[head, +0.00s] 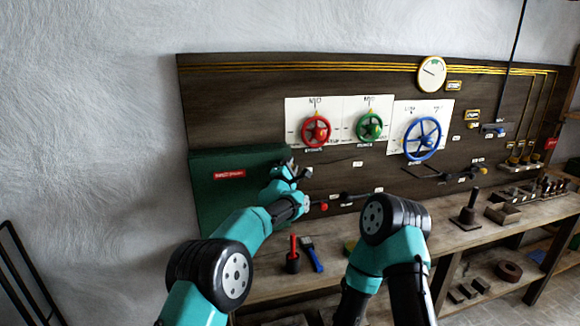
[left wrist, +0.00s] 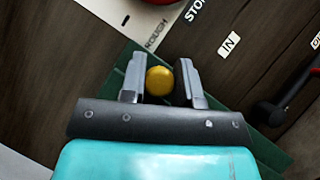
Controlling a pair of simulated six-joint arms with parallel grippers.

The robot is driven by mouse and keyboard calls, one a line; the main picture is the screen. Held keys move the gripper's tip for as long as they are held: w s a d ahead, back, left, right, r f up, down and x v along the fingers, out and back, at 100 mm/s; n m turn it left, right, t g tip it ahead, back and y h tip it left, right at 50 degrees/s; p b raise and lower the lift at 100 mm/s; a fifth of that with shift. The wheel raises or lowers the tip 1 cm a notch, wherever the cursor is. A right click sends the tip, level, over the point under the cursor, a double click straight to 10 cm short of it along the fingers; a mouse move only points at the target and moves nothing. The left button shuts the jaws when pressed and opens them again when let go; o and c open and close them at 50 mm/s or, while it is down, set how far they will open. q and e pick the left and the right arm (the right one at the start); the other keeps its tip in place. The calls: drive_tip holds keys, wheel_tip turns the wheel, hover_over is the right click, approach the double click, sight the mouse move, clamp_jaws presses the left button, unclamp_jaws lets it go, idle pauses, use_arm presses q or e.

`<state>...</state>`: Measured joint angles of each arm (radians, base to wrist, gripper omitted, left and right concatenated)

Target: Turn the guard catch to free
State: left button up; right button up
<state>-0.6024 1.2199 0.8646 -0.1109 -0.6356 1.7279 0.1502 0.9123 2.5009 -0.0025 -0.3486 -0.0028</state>
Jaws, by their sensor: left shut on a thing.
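My left gripper (head: 296,168) is at the guard's right edge. In the left wrist view my left gripper (left wrist: 160,82) is shut on a round yellow knob (left wrist: 160,80), which sits between its two fingers; it looks to be the guard catch. The knob's turned position cannot be told, and the gripper hides it in the head view. My right arm shows low in the head view, but its gripper is out of sight.
Red (head: 316,130), green (head: 369,127) and blue (head: 422,138) handwheels are on the board to the right. A black lever with a red end (head: 323,207) is close right of my left gripper.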

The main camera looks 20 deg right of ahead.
use_arm(q)
drive_tip(key=shift+c, duration=1.2)
drive_tip(key=shift+m+g, duration=0.3)
drive_tip(key=shift+m, duration=0.2)
drive_tip(key=shift+r+m+g, duration=0.1)
drive_tip(key=shift+m+g, duration=0.7)
drive_tip(key=shift+m, duration=0.4)
drive_tip(key=shift+m+g+y, duration=0.8)
drive_tip(key=shift+m+g, duration=0.2)
drive_tip(key=shift+m, duration=0.6)
drive_tip(key=o, duration=0.9)
drive_tip(key=shift+s+a, duration=0.15)
